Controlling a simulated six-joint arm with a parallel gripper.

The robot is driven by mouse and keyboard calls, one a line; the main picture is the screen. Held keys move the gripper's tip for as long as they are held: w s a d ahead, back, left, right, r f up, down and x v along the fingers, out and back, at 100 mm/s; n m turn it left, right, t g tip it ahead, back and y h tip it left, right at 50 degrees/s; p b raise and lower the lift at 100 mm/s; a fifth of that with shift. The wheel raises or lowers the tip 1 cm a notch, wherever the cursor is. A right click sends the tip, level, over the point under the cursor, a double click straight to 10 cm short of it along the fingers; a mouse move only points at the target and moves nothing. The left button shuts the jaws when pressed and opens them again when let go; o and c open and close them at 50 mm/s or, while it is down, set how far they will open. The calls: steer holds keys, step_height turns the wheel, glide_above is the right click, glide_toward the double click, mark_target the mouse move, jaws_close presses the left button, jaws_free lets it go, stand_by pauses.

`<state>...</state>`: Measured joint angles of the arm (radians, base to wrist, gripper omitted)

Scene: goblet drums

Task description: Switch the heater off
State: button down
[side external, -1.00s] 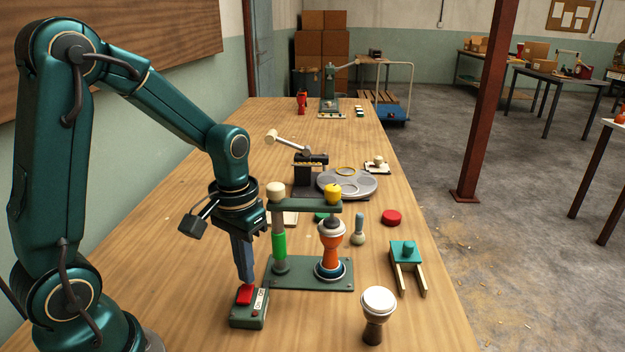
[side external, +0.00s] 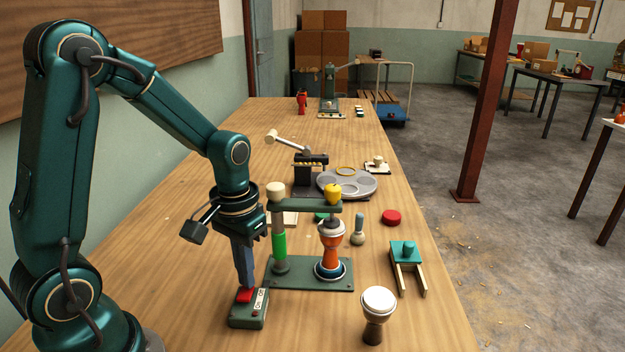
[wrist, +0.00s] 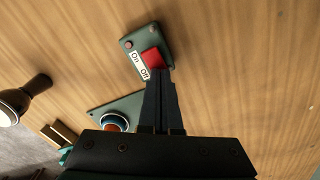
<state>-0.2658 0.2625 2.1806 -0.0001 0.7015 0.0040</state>
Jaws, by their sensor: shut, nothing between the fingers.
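The heater switch is a green box (side external: 248,318) with a red rocker (side external: 245,295) and a white On/Off label (side external: 261,301), on the table near the front. In the wrist view my fingertips (wrist: 160,72) overlap the rocker's Off end; the exact contact is hidden.
A green stand (side external: 312,274) holding an orange goblet drum (side external: 331,240) is close behind the switch. A white-topped drum (side external: 378,303) stands to its right. A teal block with wooden prongs (side external: 406,256) lies further right. The table left of the stand is mostly clear.

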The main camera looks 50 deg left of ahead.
step_height(320, 180, up, 7)
steer(key=shift+f, duration=0.15)
stand_by(0.5)
steer(key=shift+d, duration=0.1)
steer(key=s+d+r+m+t, duration=0.3)
steer(key=s+d+r+t, duration=0.2)
steer(key=s+d, duration=0.1)
steer(key=shift+s+t, duration=0.3)
steer(key=shift+s, duration=0.15)
stand_by(1.0)
